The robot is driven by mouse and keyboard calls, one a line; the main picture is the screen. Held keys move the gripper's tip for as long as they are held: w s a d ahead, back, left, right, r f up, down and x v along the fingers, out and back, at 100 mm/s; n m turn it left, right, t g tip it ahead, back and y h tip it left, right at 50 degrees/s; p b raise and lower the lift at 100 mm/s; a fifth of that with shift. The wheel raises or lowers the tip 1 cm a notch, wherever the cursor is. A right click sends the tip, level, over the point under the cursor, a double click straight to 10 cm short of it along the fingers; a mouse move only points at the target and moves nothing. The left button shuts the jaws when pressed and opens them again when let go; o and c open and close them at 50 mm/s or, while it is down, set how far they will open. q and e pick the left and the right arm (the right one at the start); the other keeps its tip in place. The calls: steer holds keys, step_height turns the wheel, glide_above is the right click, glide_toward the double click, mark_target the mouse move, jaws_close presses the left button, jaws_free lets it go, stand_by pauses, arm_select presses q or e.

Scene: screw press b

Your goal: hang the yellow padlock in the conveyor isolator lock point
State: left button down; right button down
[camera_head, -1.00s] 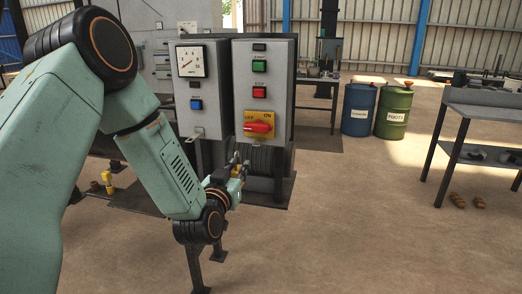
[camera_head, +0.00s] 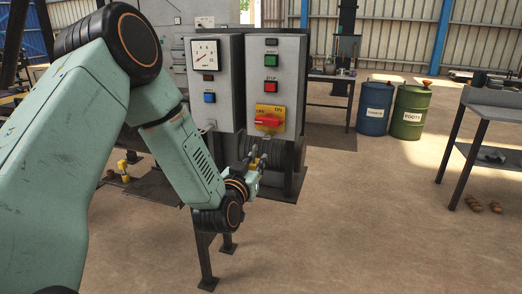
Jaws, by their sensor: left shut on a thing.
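The conveyor isolator is a red handle (camera_head: 268,121) on a yellow plate (camera_head: 270,109) marked OFF and ON, low on the right grey control box. The handle lies roughly level. My left gripper (camera_head: 257,160) is below and slightly left of the plate, apart from it, in front of the dark machine. It is shut on a small yellow thing, apparently the padlock (camera_head: 263,158), mostly hidden by the fingers. Its shackle and the exact lock point hole are too small to make out. My right gripper is not in view.
A left grey box (camera_head: 211,72) with a dial and blue button stands beside the isolator box (camera_head: 287,75). A blue drum (camera_head: 374,107) and a green drum (camera_head: 409,111) stand right of them. A grey bench (camera_head: 499,100) is at far right. The floor between is mostly clear.

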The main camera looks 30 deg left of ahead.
arm_select(q)
steer(key=shift+x, duration=0.75)
steer(key=b+x, duration=0.1)
steer(key=x, duration=0.2)
steer(key=shift+w, duration=0.3)
steer(key=shift+a, duration=0.1)
stand_by(0.4)
steer(key=shift+w, duration=0.1)
steer(key=shift+x, duration=1.3)
steer(key=shift+w, duration=0.1)
